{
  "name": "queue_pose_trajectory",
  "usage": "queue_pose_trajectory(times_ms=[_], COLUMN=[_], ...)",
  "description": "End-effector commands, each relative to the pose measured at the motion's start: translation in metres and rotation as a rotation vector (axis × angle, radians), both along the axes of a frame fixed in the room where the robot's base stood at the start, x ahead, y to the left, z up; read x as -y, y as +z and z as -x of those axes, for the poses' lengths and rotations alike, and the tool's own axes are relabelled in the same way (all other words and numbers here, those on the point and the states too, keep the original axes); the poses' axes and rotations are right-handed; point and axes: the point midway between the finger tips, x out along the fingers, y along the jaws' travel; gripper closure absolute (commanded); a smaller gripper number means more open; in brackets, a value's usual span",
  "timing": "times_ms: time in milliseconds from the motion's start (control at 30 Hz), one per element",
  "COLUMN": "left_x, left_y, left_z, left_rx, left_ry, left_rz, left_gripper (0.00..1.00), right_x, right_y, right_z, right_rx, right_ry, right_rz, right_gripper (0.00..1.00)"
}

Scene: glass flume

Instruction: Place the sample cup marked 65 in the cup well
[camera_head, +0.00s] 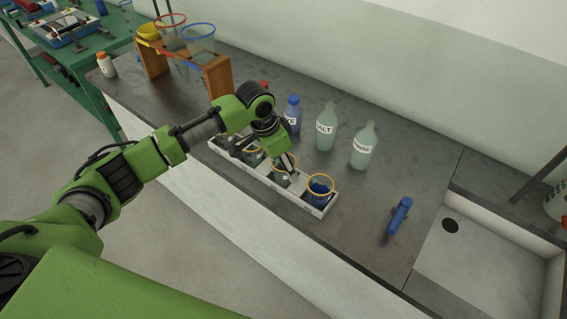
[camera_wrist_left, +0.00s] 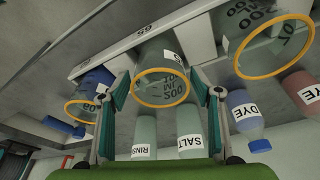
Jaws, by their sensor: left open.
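My left gripper (camera_head: 289,172) is open over a white tray (camera_head: 262,182) on the bench. It comes down at a clear cup with an orange rim (camera_head: 284,164). In the left wrist view this cup (camera_wrist_left: 159,72) lies between the two spread fingers (camera_wrist_left: 168,92), and the tray edge by it bears what looks like 65. The cup's own label is partly cut off. A cup with blue contents (camera_head: 320,192) stands in the tray's end slot, to the right in the head view. Other clear cups (camera_head: 253,157) stand to the left. I cannot pick out the cup well.
Behind the tray stand a blue-capped bottle (camera_head: 292,114), a SALT bottle (camera_head: 326,127) and a RINSE bottle (camera_head: 363,146). A wooden rack (camera_head: 217,77) holds clear vessels at the back left. A blue object (camera_head: 399,215) lies to the right, before a sink (camera_head: 480,270).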

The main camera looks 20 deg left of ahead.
Motion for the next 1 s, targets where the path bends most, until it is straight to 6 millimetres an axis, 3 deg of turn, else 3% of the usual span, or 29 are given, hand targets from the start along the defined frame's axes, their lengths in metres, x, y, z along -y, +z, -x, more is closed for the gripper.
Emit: queue_pose_trajectory(times_ms=[167,600,800,1000], left_x=[-0.003,-0.019,-0.022,-0.022], left_y=[0.019,0.103,0.116,0.117], left_z=[0.002,0.019,0.023,0.023], left_rx=[0.004,0.004,0.001,0.001], left_ry=[0.000,0.001,0.000,0.001], left_rz=[0.001,0.001,0.001,0.001], left_gripper=[0.42,0.42,0.42,0.42], right_x=[-0.001,-0.005,-0.005,-0.005], right_y=[-0.004,-0.018,-0.019,-0.019], right_z=[0.000,0.001,0.000,0.000], right_rx=[0.000,0.000,0.000,0.001], right_ry=[0.000,0.000,0.001,0.001], right_rz=[-0.002,-0.006,-0.006,-0.006], right_gripper=[0.43,0.43,0.43,0.43])
